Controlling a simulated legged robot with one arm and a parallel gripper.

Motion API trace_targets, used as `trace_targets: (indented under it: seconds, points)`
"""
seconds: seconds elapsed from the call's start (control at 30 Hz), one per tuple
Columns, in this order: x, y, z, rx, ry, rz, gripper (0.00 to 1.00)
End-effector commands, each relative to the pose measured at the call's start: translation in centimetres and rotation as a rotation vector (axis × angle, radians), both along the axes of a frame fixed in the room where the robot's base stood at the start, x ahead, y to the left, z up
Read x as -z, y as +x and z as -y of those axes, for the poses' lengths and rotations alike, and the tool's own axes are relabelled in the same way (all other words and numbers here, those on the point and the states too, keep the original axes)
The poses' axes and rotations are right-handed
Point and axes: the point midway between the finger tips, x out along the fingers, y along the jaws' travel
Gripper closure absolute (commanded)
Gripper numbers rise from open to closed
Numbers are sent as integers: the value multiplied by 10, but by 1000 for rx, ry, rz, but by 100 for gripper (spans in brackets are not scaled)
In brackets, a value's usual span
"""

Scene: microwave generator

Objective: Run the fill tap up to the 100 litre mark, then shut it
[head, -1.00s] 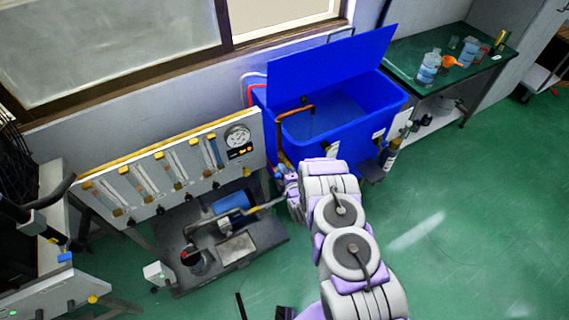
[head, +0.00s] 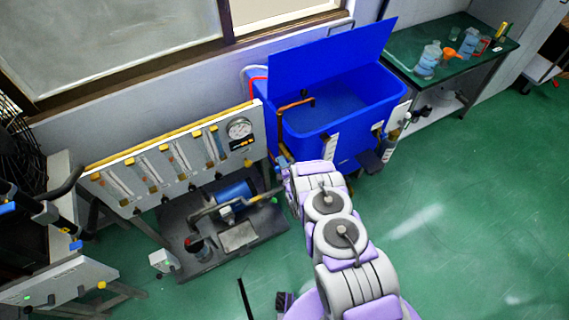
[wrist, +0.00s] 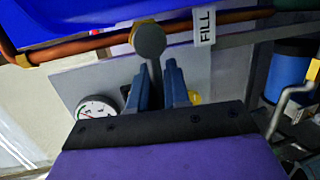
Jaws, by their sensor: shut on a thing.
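The blue tank (head: 352,140) stands against the wall with its lid raised. A bent copper pipe (head: 296,104) reaches over its rim, and a bluish surface that looks like water shows inside. A white scale strip (head: 332,148) is on the tank's front; its marks are too small to read. In the wrist view, the fill tap (wrist: 149,41) has a grey round hub and a lever beside the FILL tag (wrist: 205,25), on a copper pipe. My gripper (wrist: 157,72) is shut on the lever. In the head view my gripper (head: 284,166) is by the tank's near left corner, largely hidden by my arm.
A flowmeter panel (head: 135,182) with a dial gauge (head: 239,129) stands left of the tank. A pump skid (head: 200,250) sits on the floor below. A green bench (head: 470,60) with bottles is at right. The green floor at right is clear.

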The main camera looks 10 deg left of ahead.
Motion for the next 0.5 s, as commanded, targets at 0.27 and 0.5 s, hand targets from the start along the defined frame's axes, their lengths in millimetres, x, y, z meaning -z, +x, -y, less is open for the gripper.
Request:
trace_targets:
  seconds: [0.27,0.5]
  points:
    - [1,-6,-12,-29,1,-3,63]
    - [0,-5,-1,-16,7,-6,63]
